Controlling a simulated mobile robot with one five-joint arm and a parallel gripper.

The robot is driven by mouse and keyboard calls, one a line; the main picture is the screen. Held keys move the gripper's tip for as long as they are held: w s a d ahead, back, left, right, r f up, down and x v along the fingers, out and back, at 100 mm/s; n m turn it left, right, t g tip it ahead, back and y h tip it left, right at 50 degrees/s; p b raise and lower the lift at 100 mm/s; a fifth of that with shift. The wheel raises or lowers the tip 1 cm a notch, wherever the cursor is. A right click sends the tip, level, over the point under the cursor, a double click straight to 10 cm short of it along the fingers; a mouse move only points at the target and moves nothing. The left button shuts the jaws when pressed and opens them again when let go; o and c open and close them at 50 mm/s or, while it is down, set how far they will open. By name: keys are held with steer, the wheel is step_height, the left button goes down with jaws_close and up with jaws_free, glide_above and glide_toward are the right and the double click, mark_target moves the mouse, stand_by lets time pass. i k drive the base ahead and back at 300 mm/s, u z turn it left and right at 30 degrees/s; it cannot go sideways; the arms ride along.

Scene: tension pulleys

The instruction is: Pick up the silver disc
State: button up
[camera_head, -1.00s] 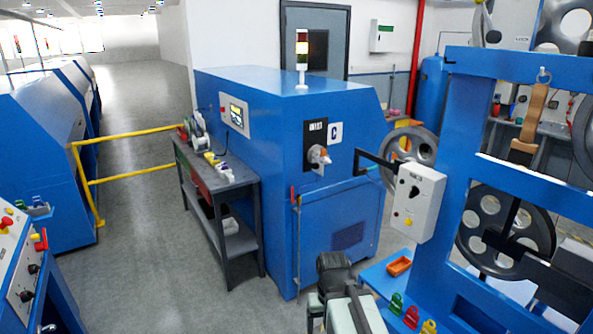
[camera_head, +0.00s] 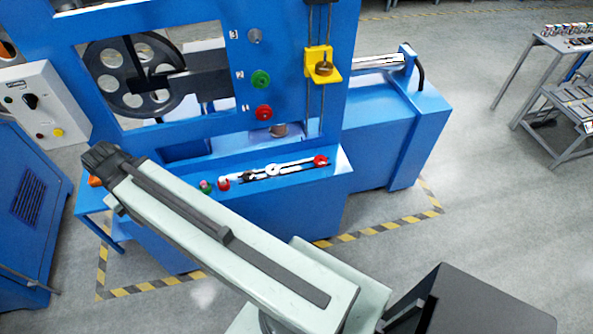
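A small silver disc (camera_head: 254,36) sits on the blue upright panel of the machine (camera_head: 187,142), beside the label 3. Below it on the same panel are a green disc (camera_head: 261,79) beside the label 2 and a red disc (camera_head: 264,112) beside the label 1. My pale arm reaches from the bottom middle up to the left and ends in a dark ribbed part, well left of and below the silver disc. No gripper fingers show, so I cannot see whether anything is held.
A yellow bracket (camera_head: 318,56) sits on vertical rods right of the discs. A blue ledge (camera_head: 310,184) below carries a metal bar with red ends and small coloured parts. A white control box (camera_head: 45,105) stands left. Open floor lies right, before a grey rack (camera_head: 560,95).

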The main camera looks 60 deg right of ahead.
mark_target(276, 169)
steer(key=z, duration=1.45)
